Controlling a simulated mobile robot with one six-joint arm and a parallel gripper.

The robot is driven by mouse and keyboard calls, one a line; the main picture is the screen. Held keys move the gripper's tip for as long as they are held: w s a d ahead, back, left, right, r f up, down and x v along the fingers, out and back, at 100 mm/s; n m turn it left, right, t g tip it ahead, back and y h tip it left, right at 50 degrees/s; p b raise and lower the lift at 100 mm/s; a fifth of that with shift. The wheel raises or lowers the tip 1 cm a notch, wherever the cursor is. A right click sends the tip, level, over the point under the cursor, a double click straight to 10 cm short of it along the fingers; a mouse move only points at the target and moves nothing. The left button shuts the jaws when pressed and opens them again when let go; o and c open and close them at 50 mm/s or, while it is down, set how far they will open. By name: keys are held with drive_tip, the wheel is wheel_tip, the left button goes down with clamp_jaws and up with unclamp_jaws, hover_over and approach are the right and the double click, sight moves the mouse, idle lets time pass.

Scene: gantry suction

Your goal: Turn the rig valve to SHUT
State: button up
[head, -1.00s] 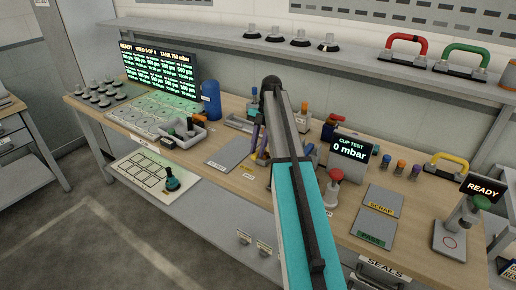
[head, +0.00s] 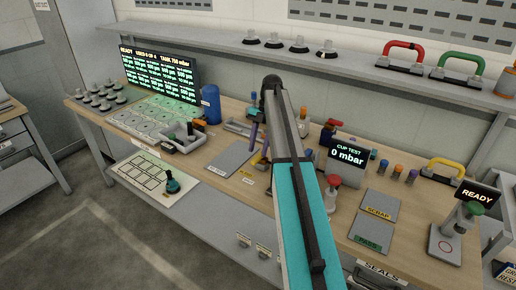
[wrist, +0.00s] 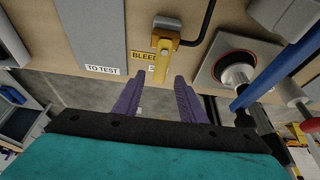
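The rig valve (wrist: 165,40) shows in the wrist view as a yellow block-like handle with a dark hose running off to its right. A yellow label reading BLEED (wrist: 143,57) lies beside it, and a pale label starting with S is partly hidden below it. My gripper (wrist: 157,88) has two purple fingers spread apart with nothing between them. The fingertips are just short of the valve in the picture, and I see no contact. In the head view my arm and the purple fingers (head: 258,140) largely hide the valve.
A grey plate with a suction cup (wrist: 237,72) and a blue bar (wrist: 280,75) stand close right of my fingers. A grey TO TEST mat (wrist: 95,30) lies left. The CUP TEST display (head: 346,154) and a red-knobbed post (head: 333,182) are right of my arm.

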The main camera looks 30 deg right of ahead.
drive_tip(key=p+v, duration=0.9)
drive_tip(key=v, duration=0.2)
drive_tip(key=shift+p, duration=0.3)
drive_tip(key=shift+f, duration=0.15)
idle(0.9)
